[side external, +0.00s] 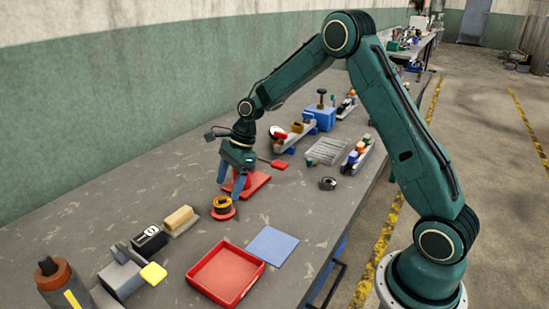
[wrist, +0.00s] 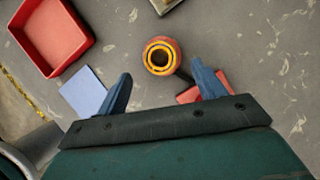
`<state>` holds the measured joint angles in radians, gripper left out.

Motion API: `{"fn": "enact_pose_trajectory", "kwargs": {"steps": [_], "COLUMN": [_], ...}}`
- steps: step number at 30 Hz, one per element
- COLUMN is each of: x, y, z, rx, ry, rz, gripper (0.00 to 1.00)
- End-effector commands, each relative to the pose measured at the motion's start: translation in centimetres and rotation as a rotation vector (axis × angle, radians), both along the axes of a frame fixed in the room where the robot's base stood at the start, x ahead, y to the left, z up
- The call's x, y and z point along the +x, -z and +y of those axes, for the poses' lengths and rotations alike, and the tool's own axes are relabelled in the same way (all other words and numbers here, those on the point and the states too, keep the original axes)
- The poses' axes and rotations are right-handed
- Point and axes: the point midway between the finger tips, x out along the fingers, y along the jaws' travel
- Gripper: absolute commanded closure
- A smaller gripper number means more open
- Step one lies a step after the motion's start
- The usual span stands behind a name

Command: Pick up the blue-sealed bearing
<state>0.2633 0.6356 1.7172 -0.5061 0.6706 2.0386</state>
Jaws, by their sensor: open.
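I cannot clearly make out a blue seal on any ring here. A dark ring-shaped part (side external: 328,183), which may be a bearing, lies on the bench right of my gripper in the side view. An orange and yellow ring (side external: 222,202) sits on a red round base, near my gripper. It also shows in the wrist view (wrist: 161,57), ahead of and between the fingertips. My gripper (side external: 231,184) is open, pointing down low over the bench beside a red plate (side external: 257,184). In the wrist view its blue fingers (wrist: 163,83) are spread with nothing held between them.
A red tray (side external: 192,276) and a blue square mat (side external: 272,246) lie toward the front. A yellow-tan block (side external: 179,217) and a black box (side external: 149,240) stand at left. Racks of small parts (side external: 294,136) and a blue box (side external: 320,117) stand behind.

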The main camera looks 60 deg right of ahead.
Motion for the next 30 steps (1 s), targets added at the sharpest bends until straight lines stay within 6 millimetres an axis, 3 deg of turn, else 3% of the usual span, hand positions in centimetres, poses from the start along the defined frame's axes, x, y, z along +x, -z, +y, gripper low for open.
{"fn": "enact_pose_trajectory", "kwargs": {"steps": [13,30], "x": [0.7,0.8], "y": [4.1,4.4], "z": [1.8,1.9], "rx": [0.001,0.0], "ry": [-0.001,0.0], "rz": [0.002,0.001], "gripper": [0.31,0.31]}}
